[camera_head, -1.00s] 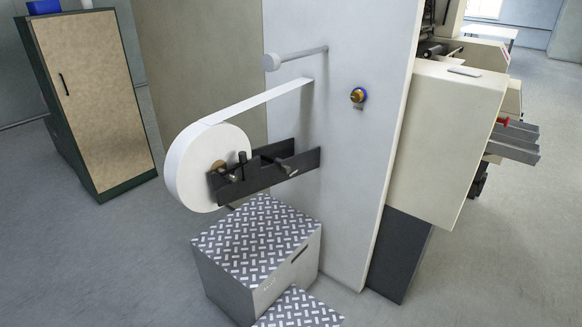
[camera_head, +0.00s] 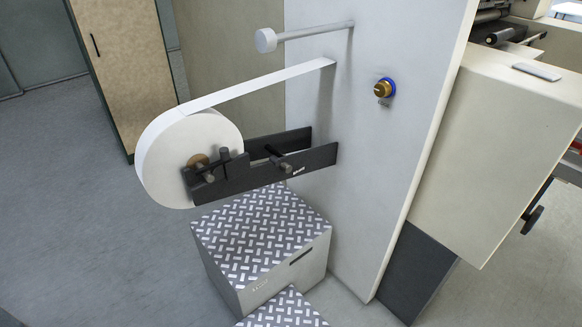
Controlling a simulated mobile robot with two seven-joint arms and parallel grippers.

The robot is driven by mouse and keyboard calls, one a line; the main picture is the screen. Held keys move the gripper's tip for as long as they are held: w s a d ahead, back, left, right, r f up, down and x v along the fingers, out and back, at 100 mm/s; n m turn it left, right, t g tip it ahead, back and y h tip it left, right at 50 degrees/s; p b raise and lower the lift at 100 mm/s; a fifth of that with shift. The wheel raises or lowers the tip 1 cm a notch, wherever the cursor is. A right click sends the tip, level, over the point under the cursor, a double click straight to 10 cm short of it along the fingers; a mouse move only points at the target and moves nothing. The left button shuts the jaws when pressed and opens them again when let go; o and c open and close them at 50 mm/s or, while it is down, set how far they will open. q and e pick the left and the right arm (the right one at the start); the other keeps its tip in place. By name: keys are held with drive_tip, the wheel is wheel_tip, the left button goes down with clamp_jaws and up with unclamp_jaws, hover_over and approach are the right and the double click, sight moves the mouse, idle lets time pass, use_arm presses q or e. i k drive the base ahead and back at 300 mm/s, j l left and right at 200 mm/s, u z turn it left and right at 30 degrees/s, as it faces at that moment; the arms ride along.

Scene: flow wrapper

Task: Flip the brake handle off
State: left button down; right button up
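A large white film roll (camera_head: 190,155) hangs on a black bracket (camera_head: 262,174) that sticks out from the machine's pale side panel (camera_head: 350,150). A dark handle (camera_head: 279,161) with a short black bar sits on the bracket, right of the roll; I cannot tell for sure that it is the brake handle. A dark upright knob (camera_head: 224,155) and a brown core end (camera_head: 198,160) show at the roll's hub. A white web runs from the roll up to the panel. Neither of my grippers is in view.
Patterned metal steps (camera_head: 262,235) stand on the floor below the bracket. A white roller bar (camera_head: 300,34) and a brass knob with a blue ring (camera_head: 383,88) project from the panel. A wooden cabinet (camera_head: 128,70) stands behind at left. The grey floor (camera_head: 80,210) at left is clear.

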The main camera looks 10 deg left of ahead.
sight(286, 169)
drive_tip(key=i+l+u, duration=0.1)
drive_tip(key=i+l, duration=0.55)
drive_tip(key=l, duration=0.2)
